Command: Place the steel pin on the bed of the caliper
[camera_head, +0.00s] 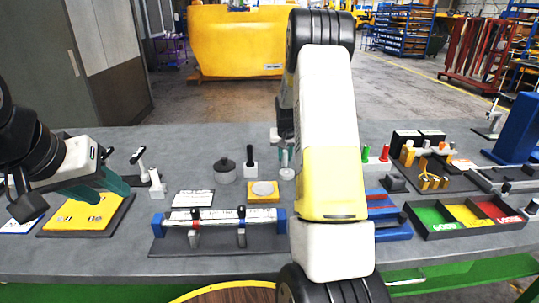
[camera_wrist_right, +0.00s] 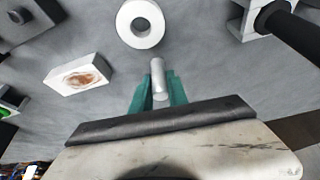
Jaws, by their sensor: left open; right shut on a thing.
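The steel pin (camera_wrist_right: 158,76) is a small pale cylinder between the teal fingers of my right gripper (camera_wrist_right: 159,92), which is shut on it. In the head view the pin (camera_head: 284,158) hangs just behind a pale ring on the table; my right arm hides most of that gripper (camera_head: 283,143). My left gripper (camera_head: 108,184) is open and empty, over the yellow panel at the left. I cannot tell for sure which thing is the caliper; a long grey rail fixture (camera_head: 503,178) at the far right may be it.
The pale ring (camera_wrist_right: 140,23) lies close to the pin. A stained white block (camera_wrist_right: 78,76) and a black-handled post (camera_head: 250,160) stand nearby. A blue-ended fixture (camera_head: 268,240) is in front. A green, yellow and red tray (camera_head: 462,230) is at the right. My right arm hides the middle.

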